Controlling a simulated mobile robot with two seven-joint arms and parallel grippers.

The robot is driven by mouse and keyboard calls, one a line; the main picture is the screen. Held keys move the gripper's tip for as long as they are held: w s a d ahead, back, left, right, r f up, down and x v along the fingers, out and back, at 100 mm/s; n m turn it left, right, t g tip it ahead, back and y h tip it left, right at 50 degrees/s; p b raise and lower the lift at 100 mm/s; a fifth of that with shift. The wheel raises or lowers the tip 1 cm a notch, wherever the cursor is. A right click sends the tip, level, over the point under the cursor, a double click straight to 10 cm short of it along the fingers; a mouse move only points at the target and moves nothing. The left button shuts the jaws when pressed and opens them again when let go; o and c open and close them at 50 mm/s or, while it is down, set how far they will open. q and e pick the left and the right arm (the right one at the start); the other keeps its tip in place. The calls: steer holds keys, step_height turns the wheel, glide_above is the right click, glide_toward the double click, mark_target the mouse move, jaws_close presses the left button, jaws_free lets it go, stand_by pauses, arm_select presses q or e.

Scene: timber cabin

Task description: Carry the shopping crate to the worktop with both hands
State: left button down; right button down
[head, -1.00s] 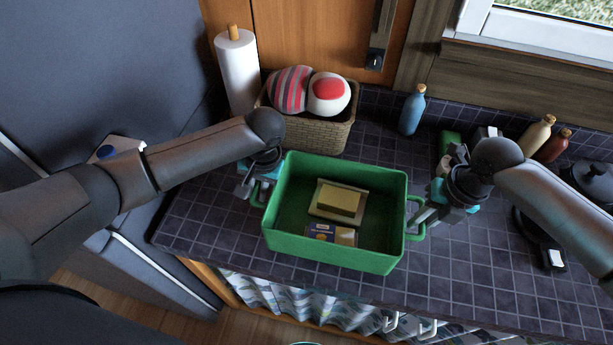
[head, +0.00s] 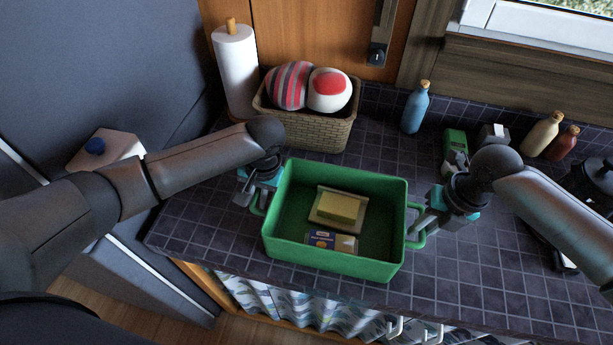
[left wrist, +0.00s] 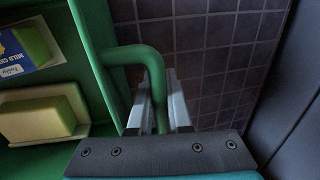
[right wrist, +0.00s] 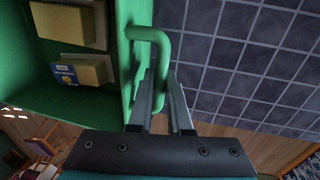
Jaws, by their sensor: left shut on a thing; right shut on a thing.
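The green shopping crate (head: 335,264) is over the tiled worktop (head: 480,270), near its front edge. I cannot tell whether its bottom touches the tiles. Inside are a yellow block on a pale dish (head: 338,208) and a cheese pack with a blue label (head: 330,241). My left gripper (head: 257,195) is shut on the crate's left handle, which shows in the left wrist view (left wrist: 150,62). My right gripper (head: 424,222) is shut on the right handle, which shows in the right wrist view (right wrist: 160,50). The crate looks about level.
Behind the crate stand a wicker basket (head: 305,130) with two balls, a paper towel roll (head: 236,75) and a blue bottle (head: 415,108). Two sauce bottles (head: 543,135) stand at the right. Tiles right of the crate are bare.

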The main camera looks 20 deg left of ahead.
arm_select(q)
steer(key=c, duration=0.8)
jaws_free()
steer(key=shift+c, duration=0.2)
arm_select(e)
steer(key=c, duration=0.8)
jaws_free()
steer(key=shift+c, duration=0.2)
steer(key=shift+r, duration=0.1)
arm_select(q)
step_height(320, 180, up, 12)
steer(key=d, duration=0.2)
steer(key=shift+d+f, duration=0.15)
arm_select(e)
step_height(320, 180, up, 12)
steer(key=d, duration=0.2)
steer(key=shift+d+f, duration=0.15)
steer(key=shift+f, duration=0.1)
